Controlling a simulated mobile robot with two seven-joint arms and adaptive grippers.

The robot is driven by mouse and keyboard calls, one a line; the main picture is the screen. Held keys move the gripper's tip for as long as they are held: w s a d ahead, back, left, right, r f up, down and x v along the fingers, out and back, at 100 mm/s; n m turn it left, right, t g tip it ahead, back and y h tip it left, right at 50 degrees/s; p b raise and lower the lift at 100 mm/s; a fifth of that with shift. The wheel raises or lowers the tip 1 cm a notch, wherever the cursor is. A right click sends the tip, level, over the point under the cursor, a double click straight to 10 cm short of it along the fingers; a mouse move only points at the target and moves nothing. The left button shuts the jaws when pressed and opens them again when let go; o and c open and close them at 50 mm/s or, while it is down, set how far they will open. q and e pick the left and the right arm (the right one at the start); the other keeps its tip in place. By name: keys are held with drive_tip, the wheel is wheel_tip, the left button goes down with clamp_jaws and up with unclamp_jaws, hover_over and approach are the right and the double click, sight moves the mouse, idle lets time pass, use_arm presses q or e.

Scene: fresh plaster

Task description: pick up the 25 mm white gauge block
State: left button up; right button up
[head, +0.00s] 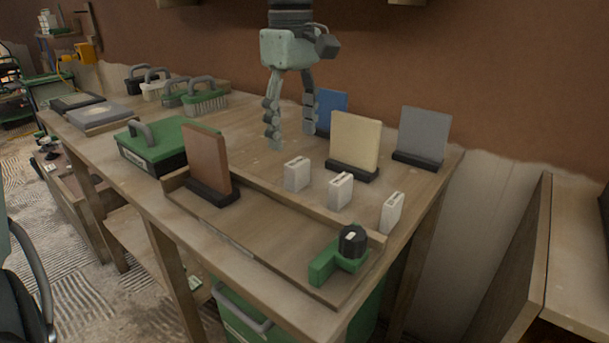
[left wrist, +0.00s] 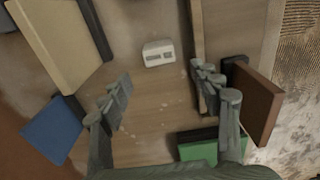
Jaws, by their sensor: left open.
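Three white blocks stand in a row on the workbench in the head view: a wider one (head: 297,174) at left, a middle one (head: 340,190) and a thinner one (head: 392,213) at right. Their marks are too small to read, so I cannot tell which is the 25 mm one. My left gripper (head: 291,125) points down, open and empty, above the bench behind and left of the widest block. In the left wrist view one white block (left wrist: 158,53) lies beyond the spread fingers (left wrist: 166,90), apart from them. My right gripper is not in view.
A cream panel (head: 354,141), a blue panel (head: 332,112) and a grey panel (head: 423,132) stand behind the blocks. A brown panel (head: 207,157) and a green box (head: 152,147) stand left. A green block with a black knob (head: 338,259) sits in front.

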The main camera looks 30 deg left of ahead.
sight(297, 161)
use_arm(q)
wheel_tip(297, 161, down, 2)
drive_tip(key=f, duration=0.3)
drive_tip(key=d+f, duration=0.1)
drive_tip(key=f, duration=0.1)
drive_tip(key=shift+r, duration=0.1)
drive_tip(key=c, duration=1.3)
